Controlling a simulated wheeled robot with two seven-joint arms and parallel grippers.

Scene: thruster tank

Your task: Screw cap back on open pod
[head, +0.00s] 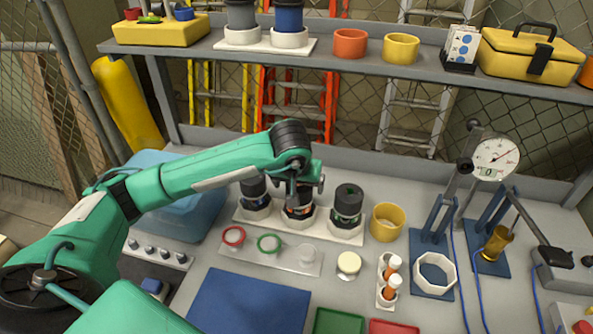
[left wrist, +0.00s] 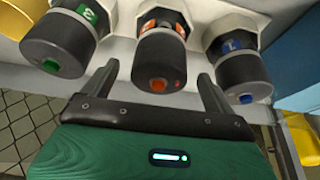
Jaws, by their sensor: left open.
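Three dark pods stand upright in white hexagonal holders on a white rack (head: 273,222). My left gripper (head: 304,190) is over the middle pod (head: 298,212) and partly hides it. In the left wrist view, the open fingers (left wrist: 158,72) lie on either side of the middle pod's black cap (left wrist: 160,65), which has an orange-red square. Orange parts show between this cap and the holder; I cannot tell whether it is seated. The green-marked pod (left wrist: 60,43) and blue-marked pod (left wrist: 238,66) stand either side. My right gripper is out of view.
A clear tray with red (head: 233,236) and green (head: 269,243) rings lies in front of the rack. The blue mat (head: 248,303) is clear.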

